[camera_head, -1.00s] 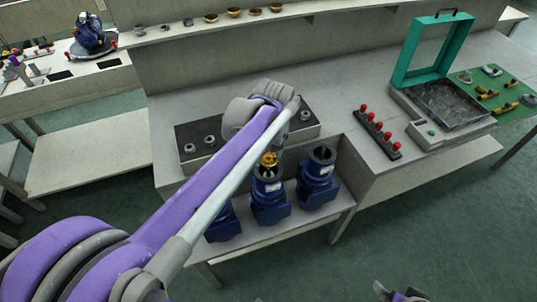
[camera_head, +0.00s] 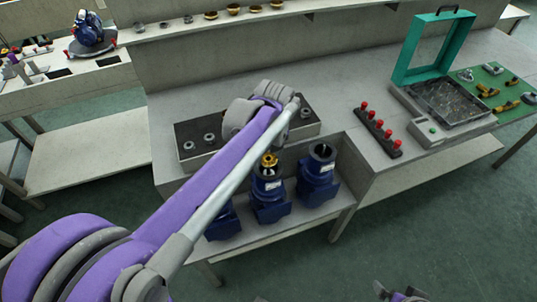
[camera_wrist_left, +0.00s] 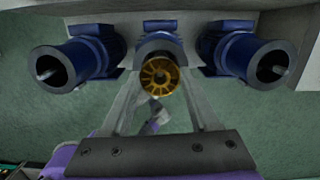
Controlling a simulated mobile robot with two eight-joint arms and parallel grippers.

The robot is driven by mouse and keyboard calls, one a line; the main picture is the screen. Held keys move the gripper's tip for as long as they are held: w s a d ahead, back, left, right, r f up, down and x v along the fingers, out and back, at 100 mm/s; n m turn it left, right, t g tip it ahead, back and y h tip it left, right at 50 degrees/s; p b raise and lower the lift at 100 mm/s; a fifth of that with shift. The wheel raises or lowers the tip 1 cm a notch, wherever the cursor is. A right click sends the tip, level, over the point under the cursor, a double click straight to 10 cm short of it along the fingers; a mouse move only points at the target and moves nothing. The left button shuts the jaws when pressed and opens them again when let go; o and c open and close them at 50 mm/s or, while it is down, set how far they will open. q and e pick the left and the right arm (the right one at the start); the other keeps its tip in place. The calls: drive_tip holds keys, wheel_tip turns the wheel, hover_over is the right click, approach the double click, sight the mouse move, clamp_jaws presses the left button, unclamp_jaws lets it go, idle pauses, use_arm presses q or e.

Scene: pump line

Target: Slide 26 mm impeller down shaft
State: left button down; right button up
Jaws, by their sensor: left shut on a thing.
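The impeller (camera_head: 269,160) is a small gold wheel with spokes, also seen face-on in the left wrist view (camera_wrist_left: 159,76). My left gripper (camera_wrist_left: 160,78) is shut on it, a finger on each side. In the head view my own arm hides most of this gripper. The impeller is over the mouth of the middle blue pump housing (camera_head: 270,200); I cannot tell how far it is onto the shaft, which is hidden. Part of my other arm shows at the bottom edge, without a clear gripper.
Blue pump housings stand on either side, the right one (camera_head: 318,178) with its shaft bare and the left one (camera_head: 223,222) partly behind my arm. A dark tray with metal rings (camera_head: 188,146) lies behind. A rack of red-topped pins (camera_head: 376,130) and a teal-framed box (camera_head: 396,75) stand right.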

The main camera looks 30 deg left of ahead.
use_arm(q)
drive_tip(key=shift+c, duration=0.3)
unclamp_jaws()
wheel_tip(320, 180, up, 11)
drive_tip(key=d+p, duration=0.1)
drive_tip(key=shift+s, duration=0.4)
drive_tip(key=shift+f, duration=0.15)
drive_tip(key=s+d+f+n+t+p, duration=0.1)
drive_tip(key=s+f+n, duration=0.5)
drive_tip(key=n, duration=0.6)
drive_tip(key=s+d+f+n+t+h+p, duration=0.1)
drive_tip(key=s+d+f+n+t, duration=0.2)
drive_tip(key=n, duration=0.9)
drive_tip(key=s+d+f, duration=0.1)
drive_tip(key=s+f, duration=0.2)
drive_tip(key=s, duration=0.2)
drive_tip(key=shift+d+n+p, duration=0.25)
drive_tip(key=shift+n+p, duration=0.05)
